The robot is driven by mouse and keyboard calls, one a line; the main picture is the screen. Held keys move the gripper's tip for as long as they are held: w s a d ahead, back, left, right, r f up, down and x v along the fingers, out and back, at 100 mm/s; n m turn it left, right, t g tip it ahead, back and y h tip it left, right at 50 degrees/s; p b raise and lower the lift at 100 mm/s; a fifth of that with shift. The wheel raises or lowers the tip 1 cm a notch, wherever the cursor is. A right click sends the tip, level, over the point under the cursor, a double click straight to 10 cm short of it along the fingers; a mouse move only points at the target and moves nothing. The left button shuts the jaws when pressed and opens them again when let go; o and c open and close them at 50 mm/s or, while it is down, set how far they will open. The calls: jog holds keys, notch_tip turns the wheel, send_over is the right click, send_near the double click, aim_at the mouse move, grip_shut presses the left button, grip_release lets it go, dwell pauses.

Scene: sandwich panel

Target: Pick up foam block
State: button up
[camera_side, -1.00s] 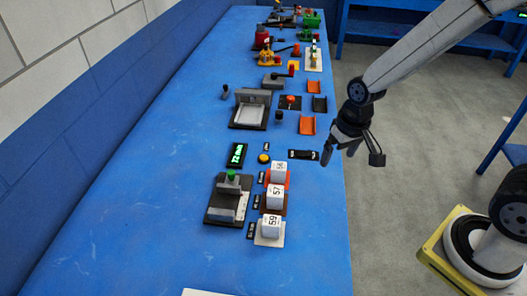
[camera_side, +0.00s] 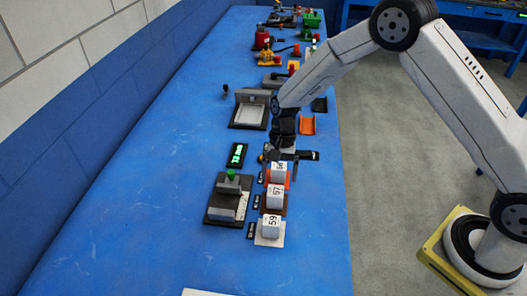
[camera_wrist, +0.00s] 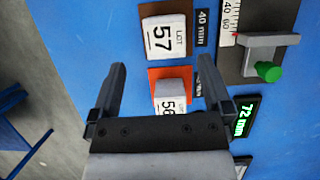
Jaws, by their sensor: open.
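Three white foam blocks with printed numbers stand in a row near the table's right edge. The nearest block (camera_side: 270,225) reads 59, the middle block (camera_side: 274,194) reads 57. The far block (camera_side: 279,172) sits on an orange pad and has my gripper (camera_side: 281,156) just above it. In the wrist view my gripper (camera_wrist: 162,68) is open, one finger on each side of the far block (camera_wrist: 170,97). The gripper body hides part of that block and its number. The block marked LOT 57 (camera_wrist: 165,37) lies ahead of the fingertips.
A dark measuring fixture with a green knob (camera_side: 231,175) stands left of the blocks. A green-lit display (camera_side: 237,154) reading 72 mm is close by. A grey press-like fixture (camera_side: 250,112) and orange tray (camera_side: 307,124) stand beyond. The blue table's left side is clear.

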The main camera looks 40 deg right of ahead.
aim_at(274, 209)
jog(key=shift+w+a+f, duration=0.15)
jog(key=shift+a+f, duration=0.05)
jog(key=shift+f, duration=0.15)
jog(key=shift+x, duration=1.3)
jog(key=shift+x, duration=2.55)
jog(key=shift+a, duration=0.15)
jog(key=shift+c, duration=0.2)
jog(key=c, duration=1.2)
